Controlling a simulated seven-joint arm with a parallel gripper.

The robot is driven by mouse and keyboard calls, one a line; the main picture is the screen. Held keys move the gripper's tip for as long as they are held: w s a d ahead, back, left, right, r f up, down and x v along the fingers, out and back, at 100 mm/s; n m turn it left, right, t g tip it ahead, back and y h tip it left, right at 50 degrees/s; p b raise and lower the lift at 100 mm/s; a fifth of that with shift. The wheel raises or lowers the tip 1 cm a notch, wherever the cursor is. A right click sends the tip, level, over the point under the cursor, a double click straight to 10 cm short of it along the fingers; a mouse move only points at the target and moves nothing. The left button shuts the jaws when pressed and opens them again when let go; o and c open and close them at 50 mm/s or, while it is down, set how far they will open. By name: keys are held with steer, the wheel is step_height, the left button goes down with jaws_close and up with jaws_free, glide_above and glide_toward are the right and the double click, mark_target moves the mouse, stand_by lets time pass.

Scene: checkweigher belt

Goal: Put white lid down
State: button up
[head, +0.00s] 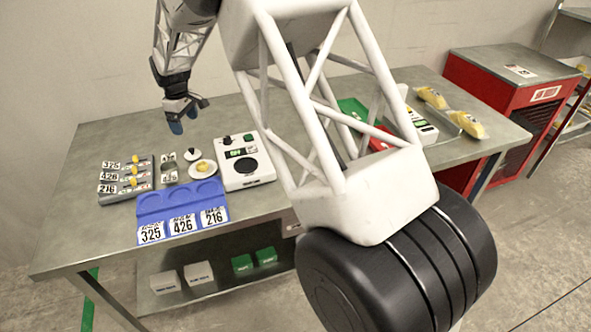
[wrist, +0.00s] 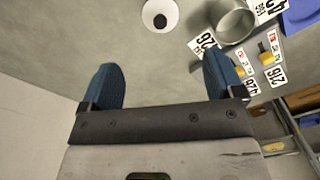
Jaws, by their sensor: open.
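The white lid (head: 192,154), a small round disc with a dark knob, lies on the metal table behind the white dish (head: 203,169) with yellow contents. In the wrist view the white lid (wrist: 149,20) shows at the top, just beyond my fingertips and cut by the frame edge. My gripper (head: 183,121) hangs above the table, behind the lid in the head view and apart from it. Its blue fingers are spread wide, and nothing sits between them in the wrist view (wrist: 162,80).
A blue tray (head: 178,200) with round recesses and number cards sits at the front. A white scale (head: 244,160) stands right of the lid. A grey cup (wrist: 236,22) and several number cards lie nearby. Bare table is free behind them.

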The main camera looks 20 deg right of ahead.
steer(key=s+d+r+m, duration=0.2)
steer(key=s+d+r, duration=0.35)
steer(key=s, duration=0.25)
steer(key=s+d+r+m+t, duration=0.1)
steer(key=s+d+r+m, duration=0.1)
steer(key=s+d+r, duration=0.5)
steer(key=s+d+r+m, duration=0.2)
steer(key=s+r, duration=0.2)
steer(key=s, duration=0.6)
steer(key=s+d+f+m, duration=0.1)
steer(key=s+d, duration=0.3)
steer(key=s, duration=1.1)
steer(key=s+d+m+t, duration=0.1)
steer(key=s+d+m, duration=0.3)
steer(key=s, duration=1.1)
steer(key=shift+s+f+t, duration=0.3)
steer(key=shift+f, duration=0.1)
